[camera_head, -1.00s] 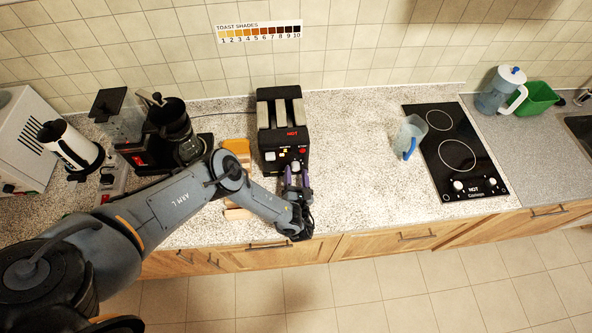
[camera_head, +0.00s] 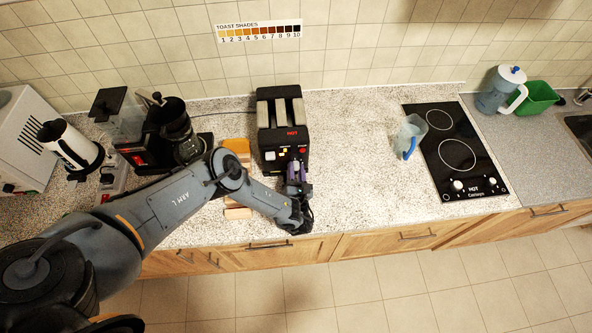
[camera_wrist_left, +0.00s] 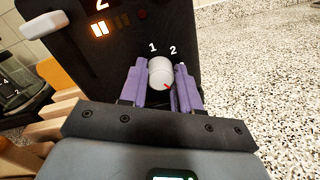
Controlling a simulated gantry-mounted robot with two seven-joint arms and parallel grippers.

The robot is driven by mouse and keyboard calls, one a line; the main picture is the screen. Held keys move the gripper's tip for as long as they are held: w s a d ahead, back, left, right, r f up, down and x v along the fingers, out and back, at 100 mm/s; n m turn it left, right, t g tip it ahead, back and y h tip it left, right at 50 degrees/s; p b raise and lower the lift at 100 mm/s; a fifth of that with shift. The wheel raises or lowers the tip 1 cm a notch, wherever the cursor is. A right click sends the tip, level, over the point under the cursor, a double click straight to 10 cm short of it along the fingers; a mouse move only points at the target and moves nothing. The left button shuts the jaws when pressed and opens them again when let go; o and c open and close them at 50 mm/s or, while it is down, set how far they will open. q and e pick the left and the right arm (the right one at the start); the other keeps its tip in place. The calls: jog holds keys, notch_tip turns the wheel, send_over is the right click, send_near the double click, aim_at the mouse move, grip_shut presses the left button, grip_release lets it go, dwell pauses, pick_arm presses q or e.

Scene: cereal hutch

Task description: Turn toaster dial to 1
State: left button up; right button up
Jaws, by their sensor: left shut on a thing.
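The black toaster (camera_head: 283,128) stands on the counter against the back wall, and its front shows a red button and small lights. In the left wrist view its dark front panel (camera_wrist_left: 140,27) carries the numbers 1 and 2 and a lit display. The white round dial (camera_wrist_left: 161,74) has a red mark at its lower right. My left gripper (camera_wrist_left: 161,84), with purple fingers, is shut on the dial, one finger on each side. In the head view the left gripper (camera_head: 297,178) is at the toaster's lower front. My right gripper is not in view.
A coffee maker (camera_head: 165,140) and a white kettle (camera_head: 70,145) stand left of the toaster. Bread-coloured slices (camera_head: 238,147) lie beside the toaster.

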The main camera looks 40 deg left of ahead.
pick_arm(q)
jog(key=shift+n, duration=0.3)
jog(key=n, duration=0.3)
jog(key=shift+p, duration=0.4)
jog(key=n, duration=0.5)
jog(key=shift+p, duration=0.4)
jog(key=n, duration=0.5)
jog(key=shift+y+p, duration=0.3)
jog(key=n, duration=0.3)
jog(key=shift+n+p, duration=0.3)
jog(key=shift+n, duration=0.1)
jog(key=n, duration=0.6)
jog(key=shift+f+n+g+p, duration=0.1)
jog(key=shift+n+g+p, duration=0.2)
jog(key=shift+g, duration=0.1)
jog(key=n, duration=0.5)
jog(key=shift+n, duration=0.3)
